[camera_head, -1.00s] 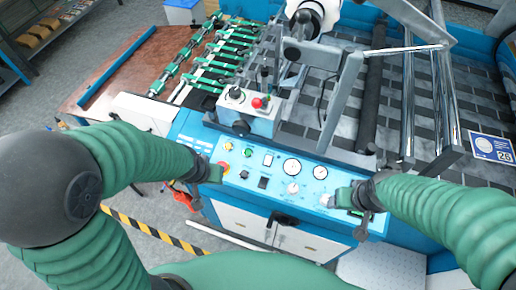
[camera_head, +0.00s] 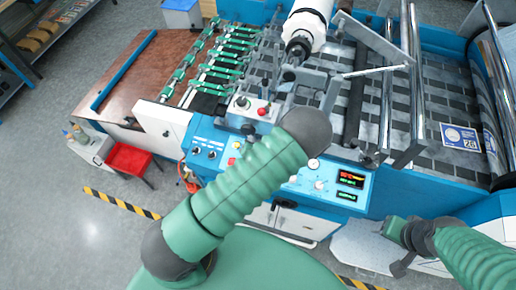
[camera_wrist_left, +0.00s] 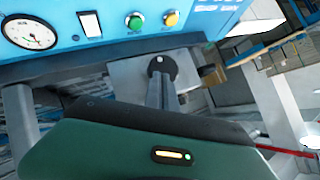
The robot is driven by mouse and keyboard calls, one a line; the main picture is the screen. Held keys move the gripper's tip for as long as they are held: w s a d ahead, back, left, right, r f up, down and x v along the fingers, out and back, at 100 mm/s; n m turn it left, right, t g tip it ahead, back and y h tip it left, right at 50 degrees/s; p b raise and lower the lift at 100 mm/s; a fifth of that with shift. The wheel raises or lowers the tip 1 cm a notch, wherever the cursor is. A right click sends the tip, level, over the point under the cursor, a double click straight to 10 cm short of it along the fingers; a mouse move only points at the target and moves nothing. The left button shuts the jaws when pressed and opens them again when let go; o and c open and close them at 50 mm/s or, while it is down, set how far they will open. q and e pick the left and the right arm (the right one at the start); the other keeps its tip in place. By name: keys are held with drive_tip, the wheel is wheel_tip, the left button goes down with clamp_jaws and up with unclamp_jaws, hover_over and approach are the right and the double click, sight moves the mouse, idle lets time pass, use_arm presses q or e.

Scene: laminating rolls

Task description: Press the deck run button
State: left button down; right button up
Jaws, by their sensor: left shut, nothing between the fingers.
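The blue control panel (camera_head: 330,180) runs along the machine's front edge. My left arm crosses it in the head view and hides its middle, along with my left gripper. In the left wrist view, a green button (camera_wrist_left: 134,21) and a yellow button (camera_wrist_left: 171,18) sit on the panel beside a white switch (camera_wrist_left: 90,23) and a round gauge (camera_wrist_left: 29,32). I cannot read which is the deck run button. My left gripper (camera_wrist_left: 161,68) is shut and empty, its tip below these two buttons in the picture and apparently clear of them. My right gripper (camera_head: 396,231) is off the panel's right end; its jaws are unclear.
A lit display (camera_head: 350,180) is on the panel's right part. A red emergency-type knob (camera_head: 262,111) stands on a box behind the panel. Yellow-black tape (camera_head: 120,203) marks the floor.

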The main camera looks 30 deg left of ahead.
use_arm(q)
drive_tip(key=f+b, duration=0.2)
drive_tip(key=w+f+b, duration=0.1)
drive_tip(key=f+b, duration=0.1)
drive_tip(key=f, duration=0.1)
drive_tip(key=f+b, duration=0.3)
drive_tip(key=shift+w+a, duration=0.25)
drive_tip(key=shift+w, duration=0.05)
drive_tip(key=shift+w+f, duration=0.1)
drive_tip(key=shift+f, duration=0.25)
drive_tip(key=shift+a, duration=0.1)
drive_tip(key=shift+a+r, duration=0.1)
idle(1.2)
drive_tip(key=shift+f+b, duration=0.35)
drive_tip(key=shift+b, duration=0.1)
